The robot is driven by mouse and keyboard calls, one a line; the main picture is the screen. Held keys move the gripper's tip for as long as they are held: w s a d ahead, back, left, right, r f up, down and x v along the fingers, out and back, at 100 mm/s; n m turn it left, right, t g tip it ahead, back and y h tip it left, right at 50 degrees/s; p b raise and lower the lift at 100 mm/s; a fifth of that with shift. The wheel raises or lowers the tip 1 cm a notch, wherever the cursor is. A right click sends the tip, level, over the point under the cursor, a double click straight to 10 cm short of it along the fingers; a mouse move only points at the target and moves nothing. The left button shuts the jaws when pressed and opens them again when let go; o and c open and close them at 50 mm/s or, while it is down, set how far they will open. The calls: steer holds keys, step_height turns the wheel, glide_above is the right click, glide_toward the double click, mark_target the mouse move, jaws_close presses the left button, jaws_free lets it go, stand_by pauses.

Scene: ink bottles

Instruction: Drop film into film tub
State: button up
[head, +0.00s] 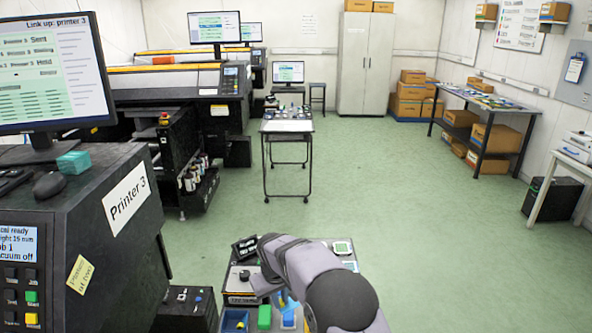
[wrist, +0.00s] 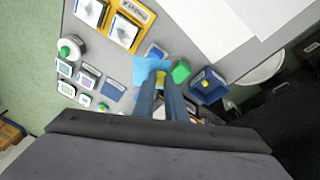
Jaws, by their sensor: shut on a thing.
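My gripper (wrist: 161,82) is shut on a light blue piece of film (wrist: 148,67), which spreads out past the fingertips in the wrist view. A small yellow patch shows between the fingers. A dark blue open tub (wrist: 208,86) with something yellow in it stands to the right of the fingers, apart from the film; I take it for the film tub, but its label is not readable. In the head view a blue tub (head: 235,319) is at the bottom edge, left of the film (head: 288,301). My arm hides most of the gripper there.
A green block (wrist: 181,71) stands between the film and the tub. Yellow-framed trays (wrist: 122,31), a green-capped bottle (wrist: 69,47) and several small labelled containers sit on the grey cart top. A round white dish (wrist: 262,68) is at the right.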

steer(key=a+f+n+y+p, duration=0.1)
steer(key=a+f+n, duration=0.1)
steer(key=a, duration=1.1)
steer(key=shift+w+f+n, duration=0.4)
steer(key=shift+w+n, duration=0.05)
steer(key=shift+n, duration=0.25)
steer(key=shift+f, duration=0.15)
steer(key=shift+f+b, duration=1.75)
steer(key=shift+f, duration=1.1)
steer(key=o, duration=0.8)
